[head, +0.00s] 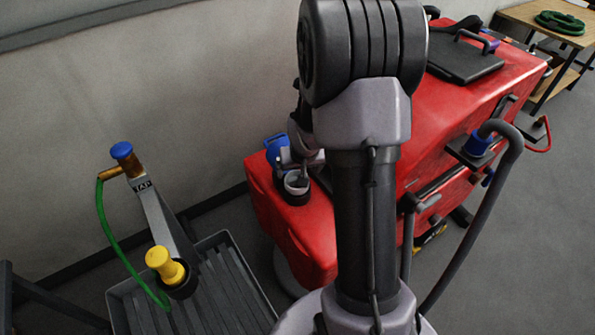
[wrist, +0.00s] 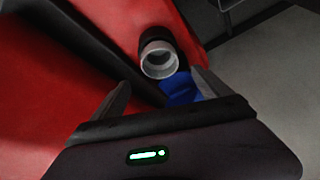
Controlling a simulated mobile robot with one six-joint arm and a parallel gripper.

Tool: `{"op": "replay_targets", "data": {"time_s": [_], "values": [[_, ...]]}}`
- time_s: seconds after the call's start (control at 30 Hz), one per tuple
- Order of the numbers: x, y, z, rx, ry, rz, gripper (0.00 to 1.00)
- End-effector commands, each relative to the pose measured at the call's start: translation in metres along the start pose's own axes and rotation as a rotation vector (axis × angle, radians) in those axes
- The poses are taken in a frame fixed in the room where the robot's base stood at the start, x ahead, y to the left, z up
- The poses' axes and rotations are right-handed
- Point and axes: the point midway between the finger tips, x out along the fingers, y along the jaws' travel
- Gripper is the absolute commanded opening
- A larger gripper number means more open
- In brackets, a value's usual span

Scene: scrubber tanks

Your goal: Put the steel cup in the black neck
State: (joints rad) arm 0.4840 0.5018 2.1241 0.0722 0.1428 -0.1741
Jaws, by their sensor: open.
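The steel cup (head: 297,182) is a pale grey ring with a dark inside. It stands in the mouth of the black neck (head: 295,196) on the near left end of the red machine, its upper part sticking out. In the wrist view the cup (wrist: 159,62) shows its open end towards me, with the black neck (wrist: 154,36) around its far side. My gripper (head: 303,163) is just above the cup. In the wrist view my gripper (wrist: 160,82) is open, its fingers apart and nothing between them. How deep the cup sits is hidden.
A blue cap (head: 275,149) is beside the neck. A tap with a blue knob (head: 122,150) and green hose (head: 113,232) stands left, over a grey tray (head: 231,240) with a yellow plug (head: 165,264). A grey bent pipe (head: 487,213) is right. A wall runs behind.

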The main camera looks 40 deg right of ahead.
Motion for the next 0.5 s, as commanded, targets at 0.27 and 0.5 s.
{"op": "replay_targets", "data": {"time_s": [0.27, 0.5], "values": [[-0.061, -0.020, -0.003, -0.001, 0.016, -0.021, 0.88], [-0.245, -0.120, 0.069, 0.003, 0.049, -0.204, 0.88]]}}
